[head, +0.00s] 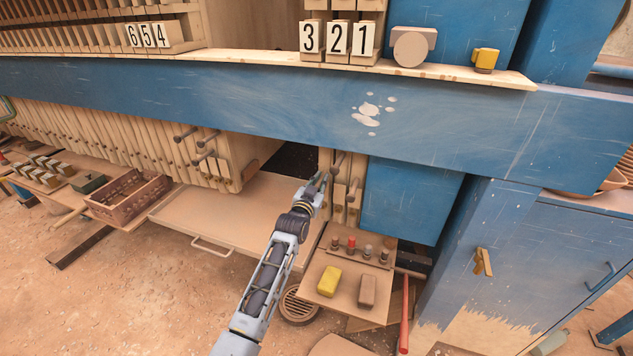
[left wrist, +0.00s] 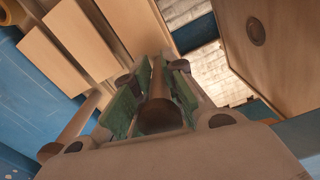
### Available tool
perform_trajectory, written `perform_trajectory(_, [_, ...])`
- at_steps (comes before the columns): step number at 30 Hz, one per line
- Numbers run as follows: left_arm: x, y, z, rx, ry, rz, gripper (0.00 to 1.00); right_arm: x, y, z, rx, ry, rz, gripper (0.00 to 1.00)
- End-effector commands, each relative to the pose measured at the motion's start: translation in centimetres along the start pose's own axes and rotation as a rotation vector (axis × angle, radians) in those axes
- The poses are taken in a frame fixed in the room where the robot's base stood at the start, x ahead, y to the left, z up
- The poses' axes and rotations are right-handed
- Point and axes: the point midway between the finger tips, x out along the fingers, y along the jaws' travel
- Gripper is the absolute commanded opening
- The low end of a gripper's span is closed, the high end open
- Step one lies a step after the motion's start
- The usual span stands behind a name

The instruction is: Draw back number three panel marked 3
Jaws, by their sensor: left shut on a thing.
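The number 3 plate (head: 309,37) is the leftmost of the 3, 2, 1 plates above the blue beam. Below the beam, narrow wooden panels (head: 326,160) stand on edge with dark round handles. My left gripper (head: 319,182) is at the leftmost of these panels, in line with plate 3. In the left wrist view, the green-padded fingers (left wrist: 152,100) are closed on both sides of a brown round handle (left wrist: 160,112). The place where the handle joins its panel is largely hidden by the fingers. My right gripper is not in view.
An open gap (head: 290,160) lies left of the panel, before the 6-5-4 stack (head: 200,160). Below are a wide tray (head: 225,218) and a small shelf (head: 345,290) with a yellow block (head: 329,281) and a brown block (head: 367,291). A blue cabinet (head: 520,270) stands right.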

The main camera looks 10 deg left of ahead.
Motion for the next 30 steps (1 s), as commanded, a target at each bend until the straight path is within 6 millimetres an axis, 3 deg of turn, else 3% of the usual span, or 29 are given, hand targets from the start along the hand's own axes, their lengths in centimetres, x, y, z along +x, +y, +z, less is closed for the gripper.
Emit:
perform_trajectory(7, [0.0,0.2,-0.1,-0.001,0.003,0.003,0.00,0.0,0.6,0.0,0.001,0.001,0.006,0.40])
perform_trajectory(8, [0.0,0.2,-0.1,-0.001,0.003,0.003,0.17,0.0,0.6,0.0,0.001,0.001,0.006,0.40])
perform_trajectory(9, [0.0,0.2,-0.1,-0.001,0.003,0.002,0.22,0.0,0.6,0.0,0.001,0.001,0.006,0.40])
perform_trajectory(15, [0.0,0.1,-0.2,-0.001,0.003,0.001,0.37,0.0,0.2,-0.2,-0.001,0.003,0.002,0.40])
perform_trajectory(30, [-2.7,-0.1,0.1,0.000,0.000,-0.001,0.37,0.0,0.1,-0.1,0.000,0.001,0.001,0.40])
